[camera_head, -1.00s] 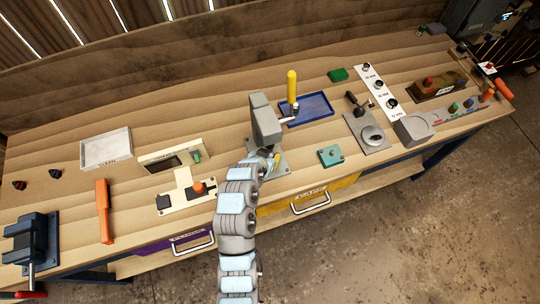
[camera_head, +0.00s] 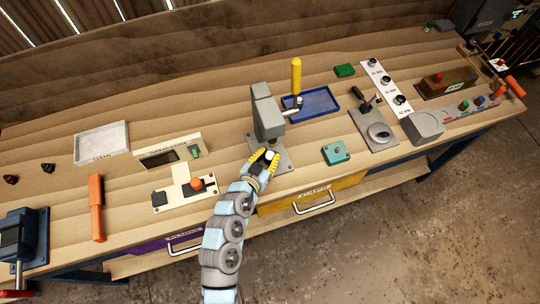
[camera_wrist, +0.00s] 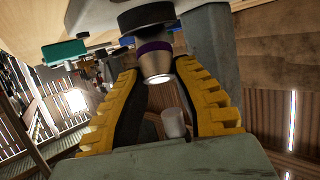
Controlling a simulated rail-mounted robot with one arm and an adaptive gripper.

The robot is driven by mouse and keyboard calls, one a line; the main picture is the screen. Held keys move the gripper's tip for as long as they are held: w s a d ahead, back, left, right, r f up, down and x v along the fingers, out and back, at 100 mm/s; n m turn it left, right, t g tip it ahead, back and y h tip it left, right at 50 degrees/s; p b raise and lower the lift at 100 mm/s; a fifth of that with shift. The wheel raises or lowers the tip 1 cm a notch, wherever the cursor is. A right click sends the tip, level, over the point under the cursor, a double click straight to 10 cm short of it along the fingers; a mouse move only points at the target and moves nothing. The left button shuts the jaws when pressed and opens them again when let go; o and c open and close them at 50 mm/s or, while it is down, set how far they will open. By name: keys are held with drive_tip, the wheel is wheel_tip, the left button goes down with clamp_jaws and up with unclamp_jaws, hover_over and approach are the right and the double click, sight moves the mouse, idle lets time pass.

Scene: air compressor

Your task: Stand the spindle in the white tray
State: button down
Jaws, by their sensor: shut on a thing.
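The white tray (camera_head: 122,129), labelled CLEAN, lies empty at the back left of the bench. My gripper (camera_head: 268,157) is at the front of the grey press (camera_head: 266,112), low over its base plate. Its yellow fingers are shut on a pale metal piece, seemingly the spindle (camera_head: 271,154). In the wrist view the fingers (camera_wrist: 158,70) flank a silver cylinder (camera_wrist: 156,64) with a purple band, against a dark round disc (camera_wrist: 146,16). A small pale cylinder (camera_wrist: 174,122) shows nearer the palm; I cannot tell whether it belongs to the same piece.
A thread gauge stand (camera_head: 170,152) and a cream fixture with an orange knob (camera_head: 184,190) lie between press and tray. An orange tool (camera_head: 97,208) is farther left. A blue tray (camera_head: 311,104) and a teal block (camera_head: 336,152) are right of the press.

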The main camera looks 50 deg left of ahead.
drive_tip(key=shift+s+f, duration=0.1)
drive_tip(key=shift+f, duration=0.1)
wheel_tip(320, 180, up, 6)
drive_tip(key=s, duration=0.3)
drive_tip(key=s+d+r+g+h+p, duration=0.1)
drive_tip(key=s+d+p, duration=0.3)
drive_tip(key=s, duration=0.5)
drive_tip(key=s+d+g+h+p, duration=0.1)
drive_tip(key=s+d+g+p, duration=0.2)
drive_tip(key=s+p, duration=0.6)
drive_tip(key=shift+s+d+r+g, duration=0.4)
drive_tip(key=shift+s+d, duration=0.2)
drive_tip(key=shift+d, duration=0.1)
drive_tip(key=shift+s+f, duration=0.1)
